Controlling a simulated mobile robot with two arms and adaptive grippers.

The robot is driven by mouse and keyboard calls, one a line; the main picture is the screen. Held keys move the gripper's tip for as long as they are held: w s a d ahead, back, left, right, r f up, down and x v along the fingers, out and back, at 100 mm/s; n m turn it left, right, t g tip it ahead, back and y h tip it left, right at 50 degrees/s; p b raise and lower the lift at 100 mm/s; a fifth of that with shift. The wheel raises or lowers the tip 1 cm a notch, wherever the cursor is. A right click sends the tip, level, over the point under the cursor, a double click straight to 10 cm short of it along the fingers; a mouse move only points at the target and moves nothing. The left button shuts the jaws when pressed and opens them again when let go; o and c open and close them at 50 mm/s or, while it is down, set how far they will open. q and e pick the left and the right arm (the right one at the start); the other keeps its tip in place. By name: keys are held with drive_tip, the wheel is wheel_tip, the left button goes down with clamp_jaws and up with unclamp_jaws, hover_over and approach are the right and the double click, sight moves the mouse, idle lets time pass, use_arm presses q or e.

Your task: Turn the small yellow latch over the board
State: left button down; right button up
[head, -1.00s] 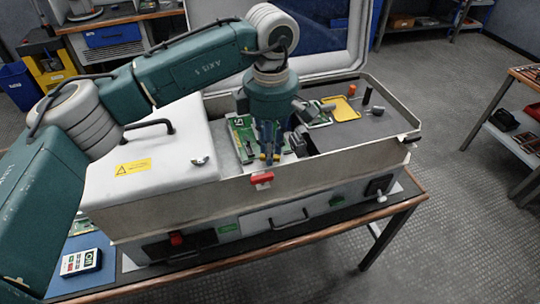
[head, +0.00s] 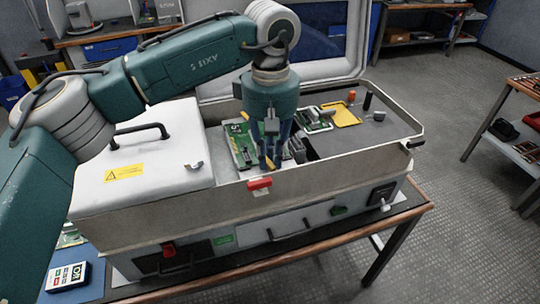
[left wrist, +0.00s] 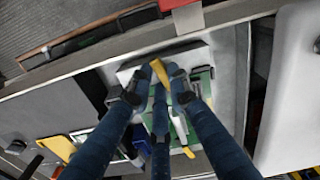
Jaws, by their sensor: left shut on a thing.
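My left gripper (head: 269,160) points down into the open grey case, over the green circuit board (head: 240,146). In the left wrist view its dark blue fingers (left wrist: 160,78) are shut on the small yellow latch (left wrist: 158,68), a flat bar. The latch's far end sticks out beyond the fingertips. In the head view only a bit of the latch (head: 270,165) shows between the fingers. My right gripper is not in view.
The case's front wall (head: 330,163) with a red catch (head: 259,184) stands close in front of the fingers. A white cover (head: 142,160) with a handle lies to the left. A yellow-framed plate (head: 342,112) and small posts stand to the right.

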sight(270, 161)
use_arm(q)
drive_tip(key=shift+w+r+m, duration=0.1)
drive_tip(key=shift+r+m, duration=0.1)
drive_tip(key=shift+m, duration=0.9)
drive_tip(key=c, duration=1.9)
unclamp_jaws()
drive_tip(key=shift+f, duration=0.1)
wheel_tip(270, 161, up, 12)
